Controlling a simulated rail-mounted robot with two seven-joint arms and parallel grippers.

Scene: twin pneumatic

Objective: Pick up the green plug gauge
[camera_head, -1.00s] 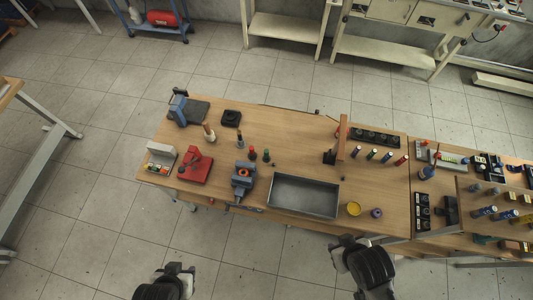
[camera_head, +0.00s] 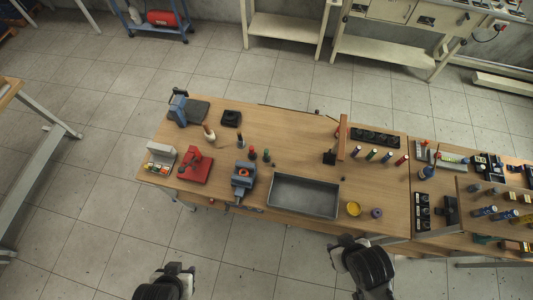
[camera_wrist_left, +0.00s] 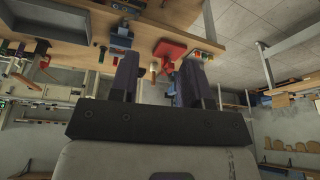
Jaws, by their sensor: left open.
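A small dark green-topped piece (camera_head: 266,155) stands on the bench just right of the blue vise, beside a red-topped one (camera_head: 252,154). A slim green cylinder (camera_head: 372,154) stands farther right in a row with blue and red ones. I cannot tell which green piece is the plug gauge. My left gripper (camera_head: 181,268) is off the bench's near edge, well short of these pieces. In the left wrist view its two fingers (camera_wrist_left: 157,75) are apart with nothing between them. My right gripper (camera_head: 346,242) is near the front edge, right of the tray; its jaws are too small to read.
The wooden bench (camera_head: 290,140) also carries a blue vise (camera_head: 243,178), a grey metal tray (camera_head: 303,195), a red press (camera_head: 195,167) and a yellow round piece (camera_head: 353,208). An upright wooden board (camera_head: 342,137) stands right of centre. The bench's back middle is clear.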

